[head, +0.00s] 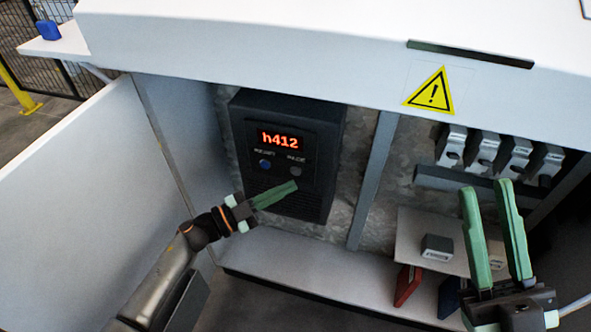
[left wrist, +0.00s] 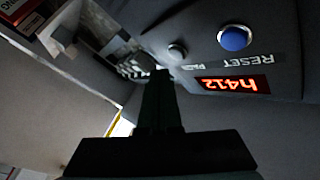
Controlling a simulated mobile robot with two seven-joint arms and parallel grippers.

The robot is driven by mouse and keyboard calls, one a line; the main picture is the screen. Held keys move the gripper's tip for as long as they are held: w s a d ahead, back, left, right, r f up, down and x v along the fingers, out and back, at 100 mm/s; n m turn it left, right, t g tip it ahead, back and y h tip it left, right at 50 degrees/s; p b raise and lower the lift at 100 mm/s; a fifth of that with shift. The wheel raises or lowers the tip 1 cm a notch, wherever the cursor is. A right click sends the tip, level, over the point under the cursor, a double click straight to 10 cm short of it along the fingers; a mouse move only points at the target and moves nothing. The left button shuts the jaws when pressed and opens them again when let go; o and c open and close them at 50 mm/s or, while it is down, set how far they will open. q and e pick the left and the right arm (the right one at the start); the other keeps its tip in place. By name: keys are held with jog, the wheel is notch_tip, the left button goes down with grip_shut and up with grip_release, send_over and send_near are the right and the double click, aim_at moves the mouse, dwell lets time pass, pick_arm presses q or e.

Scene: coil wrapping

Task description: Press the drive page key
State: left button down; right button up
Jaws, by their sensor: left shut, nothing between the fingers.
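The black drive (head: 325,130) hangs inside the open cabinet, its red display (head: 282,138) reading "h412". Below the display are a blue key (head: 265,163) and a grey key (head: 295,171). In the left wrist view the blue key (left wrist: 234,38) is labelled RESET and the grey page key (left wrist: 178,52) PAGE, upside down. My left gripper (head: 294,186) is shut and empty, its tips just below the page key. In the left wrist view its tips (left wrist: 160,74) are close to that key; a small gap seems to show. My right gripper (head: 487,188) is open and empty at the right.
Several grey fuse holders (head: 483,148) sit at the upper right under a yellow warning sign (head: 433,91). A small grey block (head: 437,247) lies on a shelf, with a red item (head: 407,285) below. The cabinet door (head: 85,190) stands open at left.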

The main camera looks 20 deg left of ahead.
pick_arm(q)
jog(key=shift+s+a+p, duration=0.1)
jog(key=shift+s+p, duration=0.8)
jog(key=shift+s, duration=1.15)
